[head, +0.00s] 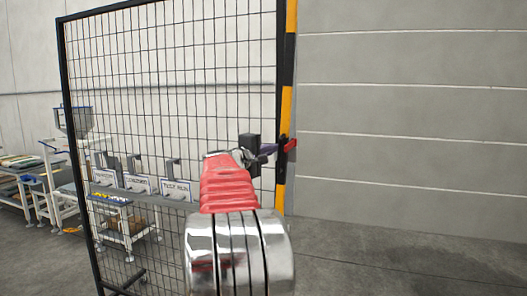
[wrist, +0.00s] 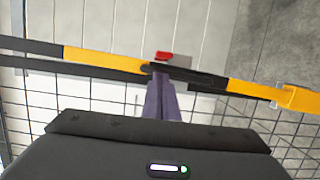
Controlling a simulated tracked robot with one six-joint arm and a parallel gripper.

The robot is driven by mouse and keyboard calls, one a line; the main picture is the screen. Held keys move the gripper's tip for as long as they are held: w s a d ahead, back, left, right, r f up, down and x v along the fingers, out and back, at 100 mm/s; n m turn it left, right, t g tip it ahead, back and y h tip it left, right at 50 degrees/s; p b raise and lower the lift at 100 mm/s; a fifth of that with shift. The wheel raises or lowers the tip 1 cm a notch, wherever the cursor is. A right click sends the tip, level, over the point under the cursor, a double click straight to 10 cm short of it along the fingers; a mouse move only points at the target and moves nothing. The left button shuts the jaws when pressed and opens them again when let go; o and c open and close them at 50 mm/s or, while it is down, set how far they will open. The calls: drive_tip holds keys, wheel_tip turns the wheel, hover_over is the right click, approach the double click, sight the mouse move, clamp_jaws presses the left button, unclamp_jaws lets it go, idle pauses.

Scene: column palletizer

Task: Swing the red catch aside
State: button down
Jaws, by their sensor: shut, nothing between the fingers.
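The red catch (head: 291,145) is a small red piece at the black and yellow post on the right edge of the mesh gate. In the wrist view the red catch (wrist: 163,56) shows just beyond the striped bar, above my fingertips. My gripper (head: 270,149) reaches to the post from the left, with its fingertips close to the catch. In the wrist view my gripper (wrist: 160,80) has its purplish fingers together and empty. I cannot tell whether the fingers touch the catch. The black pivot part by the post partly hides behind the fingers.
The black-framed mesh panel (head: 62,80) fills the left and middle. The striped post (head: 287,100) stands at its right edge. Behind the mesh are white trolleys (head: 125,222) and several labelled holders. A grey wall and clear floor (head: 400,260) lie to the right.

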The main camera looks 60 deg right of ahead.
drive_tip(key=shift+s+d, duration=0.15)
drive_tip(key=shift+s, duration=0.75)
drive_tip(key=shift+s, duration=0.25)
